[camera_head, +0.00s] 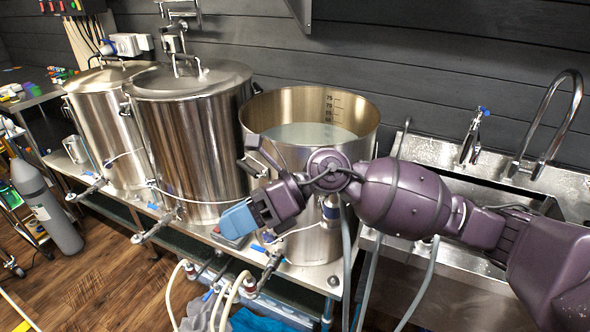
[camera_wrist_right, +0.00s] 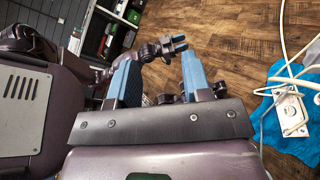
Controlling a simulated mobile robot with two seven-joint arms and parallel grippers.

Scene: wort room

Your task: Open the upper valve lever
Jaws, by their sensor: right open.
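The open steel pot (camera_head: 310,105) with volume marks holds pale liquid. A valve with a blue part (camera_head: 330,207) sits on its front side, partly behind my right arm. A lower valve with a blue lever (camera_head: 262,250) is on the pipework below the pot. I cannot tell for sure which is the upper lever. My right gripper (camera_head: 236,221) is in front of the pot, above and left of the lower valve, apart from it. In the wrist view its blue fingers (camera_wrist_right: 157,60) are spread with nothing between them. My left gripper (camera_wrist_right: 180,43) shows small beyond them, its blue tips apart.
Two lidded steel kettles (camera_head: 190,130) stand left of the pot. A sink with taps (camera_head: 470,180) is at the right. Hoses (camera_head: 365,275) hang in front of the stand. A blue cloth (camera_head: 262,322) lies low down. A grey gas cylinder (camera_head: 48,208) stands at the left on open wooden floor.

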